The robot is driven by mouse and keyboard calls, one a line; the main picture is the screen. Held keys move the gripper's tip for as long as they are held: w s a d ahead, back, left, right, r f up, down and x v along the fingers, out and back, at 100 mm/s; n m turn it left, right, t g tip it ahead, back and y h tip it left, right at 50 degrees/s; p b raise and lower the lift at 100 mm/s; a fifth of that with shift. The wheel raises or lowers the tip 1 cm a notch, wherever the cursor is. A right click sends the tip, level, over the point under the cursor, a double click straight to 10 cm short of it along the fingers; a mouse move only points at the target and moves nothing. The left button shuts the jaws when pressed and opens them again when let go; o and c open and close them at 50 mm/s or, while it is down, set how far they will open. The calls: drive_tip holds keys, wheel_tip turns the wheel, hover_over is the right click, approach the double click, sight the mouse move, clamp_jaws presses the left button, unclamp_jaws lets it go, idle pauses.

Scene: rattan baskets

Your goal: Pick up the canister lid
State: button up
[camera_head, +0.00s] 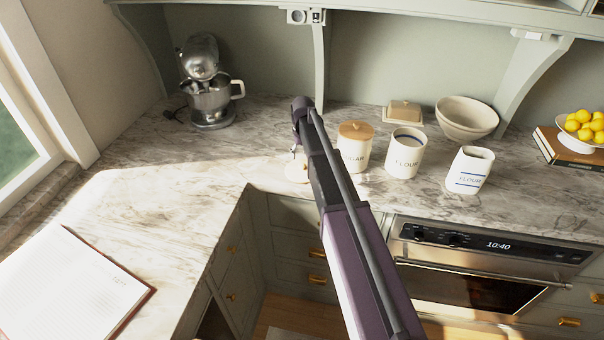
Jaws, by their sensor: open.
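A round wooden lid with a small knob (356,129) sits on the white canister marked SUGAR (354,158) on the marble counter. My arm crosses the middle of the view and hides the left side of this canister. A small pale object (297,173) shows at the left edge of my arm, mostly hidden; I cannot tell what it is. An open white canister marked FLOUR (403,159) stands to the right of the sugar canister, with no lid on it.
Another white FLOUR container (469,171) stands near the counter's front edge. Behind are a butter dish (404,113) and a cream bowl (466,118). A stand mixer (206,85) is at the back left, an open notebook (70,288) at the front left. The left counter is mostly clear.

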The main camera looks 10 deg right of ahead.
sight(302, 164)
drive_tip(key=shift+f, duration=0.1)
idle(0.3)
drive_tip(key=shift+a+f+b, duration=0.1)
drive_tip(key=shift+f+b, duration=2.4)
drive_tip(key=shift+b, duration=0.1)
clamp_jaws()
